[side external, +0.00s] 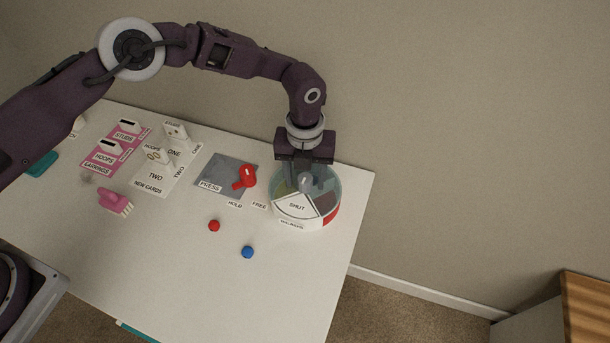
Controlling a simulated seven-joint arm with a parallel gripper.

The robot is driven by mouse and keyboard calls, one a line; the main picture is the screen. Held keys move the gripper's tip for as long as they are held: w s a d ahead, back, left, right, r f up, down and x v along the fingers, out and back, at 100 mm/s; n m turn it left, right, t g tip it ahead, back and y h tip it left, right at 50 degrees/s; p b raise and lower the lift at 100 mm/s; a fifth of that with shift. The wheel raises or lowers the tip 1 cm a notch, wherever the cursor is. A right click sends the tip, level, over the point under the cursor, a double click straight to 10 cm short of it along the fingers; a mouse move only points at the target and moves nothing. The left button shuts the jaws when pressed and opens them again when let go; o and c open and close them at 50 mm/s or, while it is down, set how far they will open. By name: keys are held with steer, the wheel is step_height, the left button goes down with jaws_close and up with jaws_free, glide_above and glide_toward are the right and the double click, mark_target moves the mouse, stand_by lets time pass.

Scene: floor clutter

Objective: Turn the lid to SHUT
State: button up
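The round container (333,218) stands near the right edge of the white table, with a transparent, bluish lid (330,184) on top. A white wedge marked SHUT (297,207) faces the front left of the lid. A small pale knob (305,182) rises from the lid's middle. Darker and greenish sections show through the lid, and a red patch shows on the right side. My gripper (307,180) points straight down over the lid, with its fingers around or just behind the knob. I cannot tell whether the fingers touch the knob.
Left of the container is a grey PRESS pad (222,172) with a red handle (244,178). A red ball (214,226) and a blue ball (248,252) lie in front. A pink brush (114,202) and labelled card stands (158,158) are further left.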

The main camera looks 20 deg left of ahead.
mark_target(305, 177)
step_height(305, 177, up, 7)
steer(key=shift+r, duration=0.1)
stand_by(0.4)
steer(key=shift+r, duration=0.2)
steer(key=s+a+r+n+t, duration=0.2)
steer(key=s+a+r+n, duration=0.3)
steer(key=a+r+n, duration=0.5)
steer(key=s+a+r+n+t, duration=0.1)
steer(key=s+a+r+n, duration=0.4)
steer(key=r, duration=0.9)
steer(key=s+a+n+t, duration=0.1)
steer(key=s+a+n, duration=0.4)
steer(key=s+n, duration=0.4)
steer(key=s+a+n+t, duration=0.1)
steer(key=s+a+n, duration=0.4)
steer(key=s+n, duration=0.4)
steer(key=shift+s+a+t, duration=0.15)
steer(key=shift+s+t, duration=0.15)
steer(key=shift+s, duration=0.45)
